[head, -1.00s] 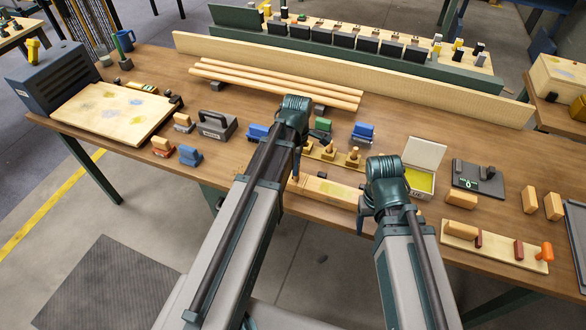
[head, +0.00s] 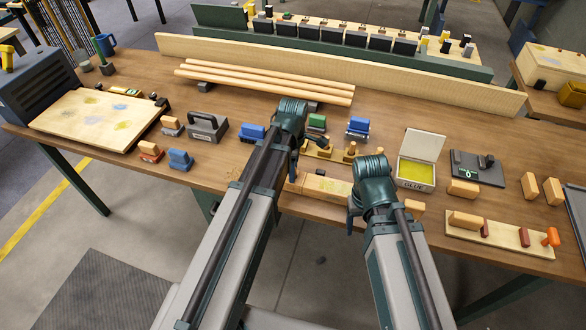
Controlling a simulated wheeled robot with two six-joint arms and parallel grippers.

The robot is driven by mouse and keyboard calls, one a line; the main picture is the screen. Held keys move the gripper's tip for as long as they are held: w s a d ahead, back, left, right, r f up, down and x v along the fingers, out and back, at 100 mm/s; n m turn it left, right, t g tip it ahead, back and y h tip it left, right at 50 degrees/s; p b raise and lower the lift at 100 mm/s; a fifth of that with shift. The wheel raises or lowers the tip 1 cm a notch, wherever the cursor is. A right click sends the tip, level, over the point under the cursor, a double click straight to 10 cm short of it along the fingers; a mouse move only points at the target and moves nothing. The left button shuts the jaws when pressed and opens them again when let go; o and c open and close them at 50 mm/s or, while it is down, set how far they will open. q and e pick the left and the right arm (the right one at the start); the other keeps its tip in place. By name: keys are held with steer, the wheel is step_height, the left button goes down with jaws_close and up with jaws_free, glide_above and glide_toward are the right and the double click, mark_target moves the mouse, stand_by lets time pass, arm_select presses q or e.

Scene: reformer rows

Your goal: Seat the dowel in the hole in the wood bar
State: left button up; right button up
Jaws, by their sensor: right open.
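The pale wood bar (head: 328,187) lies near the table's front edge, between my two arms; its hole cannot be made out. Short dowels stand in a small wooden rack (head: 318,152) just behind the bar. My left gripper (head: 294,165) is over the bar's left end, mostly hidden by its own wrist. A small wooden piece shows below it, and I cannot tell whether it is a held dowel or part of the bar. My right gripper (head: 350,222) is open at the bar's right end, its fingers mostly hidden by the wrist.
An open glue box (head: 418,172) stands right of my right wrist. A board with wooden blocks and an orange-handled tool (head: 500,236) lies at the front right. Long rods (head: 265,84) lie behind. Blue and red clamp-like tools (head: 180,160) stand at left.

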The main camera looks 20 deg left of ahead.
stand_by(0.3)
arm_select(q)
step_height(320, 180, up, 12)
steer(key=p, duration=1.2)
steer(key=s+d+m, duration=0.5)
steer(key=s+m, duration=0.2)
steer(key=m, duration=0.4)
steer(key=s+d+m+y, duration=0.1)
steer(key=s+d+m, duration=0.4)
steer(key=m, duration=0.7)
steer(key=shift+s+d+r, duration=0.2)
steer(key=shift+s+d, duration=0.05)
steer(key=shift+s, duration=0.9)
step_height(320, 180, down, 3)
steer(key=shift+r+b, duration=0.2)
steer(key=shift+b, duration=0.95)
